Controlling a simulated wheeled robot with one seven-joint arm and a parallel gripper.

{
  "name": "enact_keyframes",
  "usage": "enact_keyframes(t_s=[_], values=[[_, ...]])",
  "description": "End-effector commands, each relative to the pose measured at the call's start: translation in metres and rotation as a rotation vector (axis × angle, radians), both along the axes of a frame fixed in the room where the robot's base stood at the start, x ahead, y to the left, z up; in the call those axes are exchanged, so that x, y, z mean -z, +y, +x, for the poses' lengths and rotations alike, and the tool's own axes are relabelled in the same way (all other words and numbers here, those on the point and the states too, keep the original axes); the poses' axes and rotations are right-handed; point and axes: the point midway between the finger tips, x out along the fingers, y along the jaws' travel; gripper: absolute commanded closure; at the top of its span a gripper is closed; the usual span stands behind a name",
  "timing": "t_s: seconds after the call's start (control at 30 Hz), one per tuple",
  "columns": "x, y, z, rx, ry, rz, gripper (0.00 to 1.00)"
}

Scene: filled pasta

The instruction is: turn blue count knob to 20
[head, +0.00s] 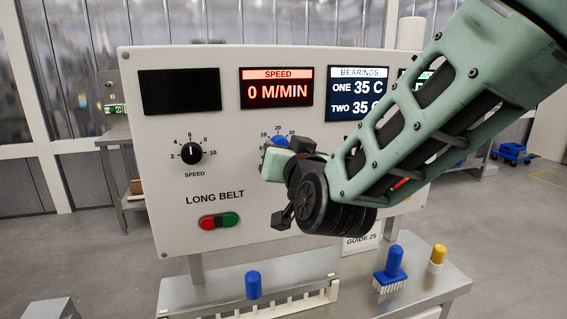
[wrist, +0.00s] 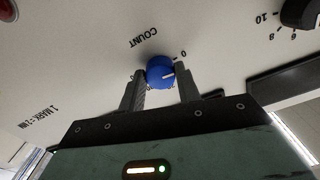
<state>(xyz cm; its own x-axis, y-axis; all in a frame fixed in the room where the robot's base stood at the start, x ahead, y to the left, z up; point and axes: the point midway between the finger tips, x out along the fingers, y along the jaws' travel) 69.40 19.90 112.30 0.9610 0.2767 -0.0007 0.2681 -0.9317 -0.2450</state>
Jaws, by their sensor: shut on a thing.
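The blue count knob (head: 281,141) is on the front of the white control panel (head: 240,215), partly hidden behind my gripper (head: 284,149) in the head view. In the wrist view the knob (wrist: 160,71) sits between the two fingers of my gripper (wrist: 162,78), one finger on each side. The gripper is shut on it. Fingers hide most other dial numbers there.
A black speed knob (head: 191,153) is to the left on the panel. A red and green switch (head: 219,221) is below it. The speed display (head: 276,88) reads 0 M/MIN.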

Motion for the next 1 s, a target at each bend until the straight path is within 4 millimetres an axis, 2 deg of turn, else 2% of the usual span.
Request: enact_keyframes(t_s=[0.03,1.0], values=[[0.0053,-0.0011,0.0006,0.002,0.007,0.045,0.9],[0.0038,0.0005,-0.0001,0.001,0.264,0.93,0.9]])
